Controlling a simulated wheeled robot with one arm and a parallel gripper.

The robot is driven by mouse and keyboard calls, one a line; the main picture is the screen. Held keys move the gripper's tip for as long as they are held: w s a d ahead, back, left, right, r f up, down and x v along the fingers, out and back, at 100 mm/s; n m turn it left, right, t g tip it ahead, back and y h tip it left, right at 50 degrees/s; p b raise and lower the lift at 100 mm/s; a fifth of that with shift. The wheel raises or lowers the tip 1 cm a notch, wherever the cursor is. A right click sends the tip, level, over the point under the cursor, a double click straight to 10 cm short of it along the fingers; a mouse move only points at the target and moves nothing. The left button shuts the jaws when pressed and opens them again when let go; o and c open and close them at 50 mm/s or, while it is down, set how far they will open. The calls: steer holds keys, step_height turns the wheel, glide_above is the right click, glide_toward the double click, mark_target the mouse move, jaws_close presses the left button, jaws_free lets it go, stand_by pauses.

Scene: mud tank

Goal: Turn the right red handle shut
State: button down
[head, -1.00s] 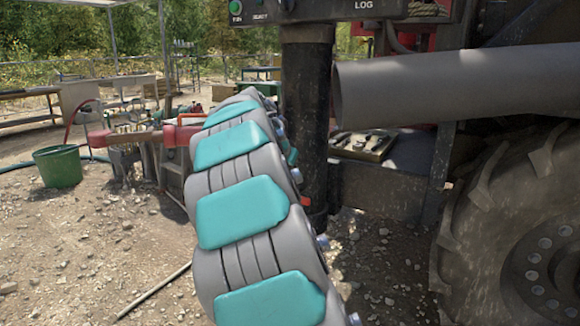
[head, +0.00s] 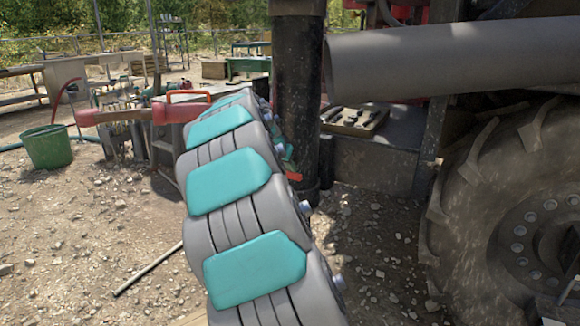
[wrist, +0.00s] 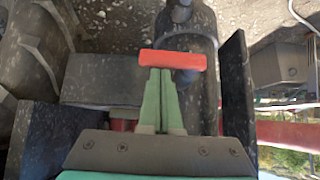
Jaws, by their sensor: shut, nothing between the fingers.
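A red handle (wrist: 173,60) lies crosswise just beyond my fingertips in the wrist view, in front of a dark pipe. My gripper (wrist: 160,75) has its two green fingers together, with nothing between them; their tips meet the handle's near edge in the picture, and I cannot tell whether they touch it. In the head view a small red piece, apparently the same handle (head: 294,177), shows beside the black column (head: 297,100). My arm hides most of the gripper there.
A large grey pipe (head: 430,60) juts out right of the column, above a tray of tools (head: 352,120). A big tyre (head: 510,190) stands at the right. A green bucket (head: 48,147) and a loose rod (head: 148,268) are on the gravel at left.

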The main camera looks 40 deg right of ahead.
mark_target(294, 178)
steer(key=shift+s+f+m+t+b, duration=0.2)
steer(key=shift+f+m+t+b, duration=0.15)
steer(key=shift+b, duration=0.35)
steer(key=t+b, duration=0.1)
steer(key=f+b, duration=0.1)
steer(key=b, duration=0.1)
steer(key=shift+s+f+m+t+y, duration=0.2)
steer(key=shift+s+m+t+y, duration=0.1)
steer(key=shift+m+t+y, duration=0.1)
steer(key=shift+s+d+f+m+t+b, duration=0.1)
steer(key=shift+s+f+m+t+b, duration=0.2)
steer(key=shift+f+t+b, duration=0.4)
steer(key=shift+w+a+f+m+t+b, duration=0.1)
steer(key=shift+w+f+m+t+b, duration=0.3)
steer(key=shift+f+m+t+b, duration=0.5)
steer(key=shift+w+a+f+m+t+b, duration=0.1)
steer(key=shift+w+f+m+t+b, duration=0.45)
steer(key=shift+t+b, duration=0.85)
steer(key=shift+w+a+f+m+t+b, duration=0.1)
steer(key=shift+w+f+m+t+b, duration=0.1)
steer(key=shift+f+m+t+b, duration=0.85)
steer(key=shift+f+n+b, duration=0.25)
steer(key=shift+n+b, duration=0.05)
steer(key=shift+n, duration=0.05)
